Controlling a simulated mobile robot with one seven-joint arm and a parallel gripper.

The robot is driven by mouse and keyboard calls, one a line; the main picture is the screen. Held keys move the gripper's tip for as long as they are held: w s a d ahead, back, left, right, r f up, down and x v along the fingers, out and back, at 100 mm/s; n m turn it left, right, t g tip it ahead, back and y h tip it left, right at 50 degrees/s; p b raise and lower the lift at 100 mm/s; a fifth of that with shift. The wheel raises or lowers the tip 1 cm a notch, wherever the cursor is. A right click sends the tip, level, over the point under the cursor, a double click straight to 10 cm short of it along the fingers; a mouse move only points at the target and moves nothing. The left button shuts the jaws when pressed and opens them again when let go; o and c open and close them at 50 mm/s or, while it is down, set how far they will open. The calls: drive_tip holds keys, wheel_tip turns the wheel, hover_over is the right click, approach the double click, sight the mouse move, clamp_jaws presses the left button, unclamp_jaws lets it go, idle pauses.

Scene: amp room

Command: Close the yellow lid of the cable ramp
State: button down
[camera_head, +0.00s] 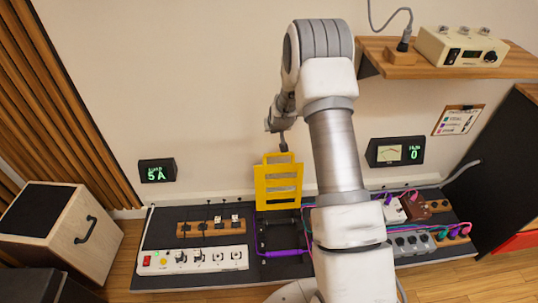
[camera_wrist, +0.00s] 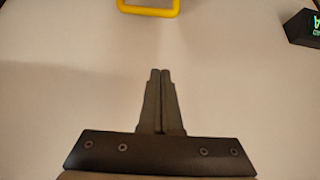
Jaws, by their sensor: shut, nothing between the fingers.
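The yellow lid (camera_head: 278,183) of the cable ramp stands raised, roughly upright, at the back of the ramp in the head view. The ramp's black base (camera_head: 280,238) lies open below it, with a purple cable (camera_head: 283,253) across its front part. My gripper (camera_head: 284,148) is just above the lid's top edge in the head view; I cannot tell whether it touches there. In the wrist view my gripper (camera_wrist: 160,73) is shut and empty, its fingertips apart from the yellow lid's edge (camera_wrist: 149,11) at the top.
Several plugged adapters (camera_head: 415,208) stand on the right. A wall display (camera_head: 157,170) hangs left, and a wooden shelf (camera_head: 440,62) juts out upper right.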

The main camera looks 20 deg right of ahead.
drive_tip(key=w+f+b, duration=0.1)
drive_tip(key=w+f, duration=0.1)
drive_tip(key=f, duration=0.3)
drive_tip(key=w+d+f+b, duration=0.1)
drive_tip(key=w+f+b, duration=0.1)
drive_tip(key=f, duration=0.4)
drive_tip(key=w+f+b, duration=0.1)
drive_tip(key=w+f, duration=0.2)
drive_tip(key=f, duration=0.3)
drive_tip(key=shift+d+f, duration=0.15)
drive_tip(key=shift+d, duration=0.2)
drive_tip(key=shift+s, duration=0.15)
